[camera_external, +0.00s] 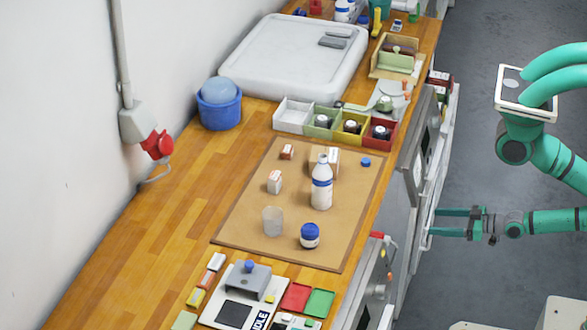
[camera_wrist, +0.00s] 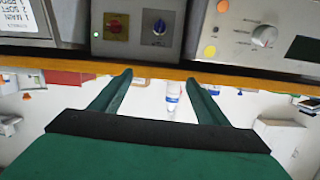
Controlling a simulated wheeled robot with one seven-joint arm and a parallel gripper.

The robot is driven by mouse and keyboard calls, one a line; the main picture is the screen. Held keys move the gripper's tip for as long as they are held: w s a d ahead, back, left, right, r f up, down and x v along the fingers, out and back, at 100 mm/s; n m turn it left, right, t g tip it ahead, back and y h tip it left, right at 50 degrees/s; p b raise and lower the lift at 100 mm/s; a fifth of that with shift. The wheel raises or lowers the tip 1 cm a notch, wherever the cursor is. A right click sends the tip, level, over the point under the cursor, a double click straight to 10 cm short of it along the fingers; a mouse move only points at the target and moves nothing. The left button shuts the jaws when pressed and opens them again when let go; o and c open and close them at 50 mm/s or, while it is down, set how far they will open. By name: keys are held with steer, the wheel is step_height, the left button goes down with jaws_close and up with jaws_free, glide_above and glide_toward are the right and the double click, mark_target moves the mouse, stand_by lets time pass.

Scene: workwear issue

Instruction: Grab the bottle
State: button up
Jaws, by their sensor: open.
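The white bottle (camera_external: 321,185) with a blue label band stands upright on the brown mat (camera_external: 237,225) on the wooden counter. It also shows in the wrist view (camera_wrist: 173,92), upside down and small, between the fingers but well beyond them. My gripper (camera_external: 437,222) is open and empty. It is to the right of the counter, beside the front of the cabinets, and apart from the bottle. Its two green fingers also show in the wrist view (camera_wrist: 159,77).
Near the bottle on the mat are a blue-lidded jar (camera_external: 310,236), a clear cup (camera_external: 272,222) and small boxes (camera_external: 275,182). Coloured bins (camera_external: 293,115) stand behind the mat. The counter edge and cabinet handles (camera_external: 427,235) lie between my gripper and the mat.

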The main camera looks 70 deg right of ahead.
steer(key=w+d+r+m+t, duration=0.1)
steer(key=w+r+m, duration=0.2)
steer(key=w, duration=0.4)
steer(key=w+d+r+m+t, duration=0.2)
steer(key=w+r+m, duration=0.1)
steer(key=w, duration=0.3)
steer(key=w+d+r+m+t, duration=0.1)
steer(key=w+r+m, duration=0.3)
steer(key=w, duration=0.3)
steer(key=shift+w+d+r+h, duration=0.25)
steer(key=shift+w+h, duration=0.1)
steer(key=shift+h, duration=0.05)
steer(key=w+a+r+n+y, duration=0.25)
steer(key=w+a+y, duration=0.2)
steer(key=w, duration=0.35)
steer(key=n+g+y, duration=0.7)
steer(key=n+g, duration=0.3)
steer(key=n, duration=0.7)
glide_toward(314, 182)
steer(key=shift+n+g+h, duration=0.25)
steer(key=shift+n+g, duration=0.05)
steer(key=shift+n, duration=0.05)
steer(key=x, duration=0.4)
steer(key=shift+w+a, duration=0.25)
steer(key=shift+w, duration=0.05)
steer(key=shift+x, duration=3.05)
steer(key=shift+w+d, duration=0.1)
steer(key=c, duration=1.4)
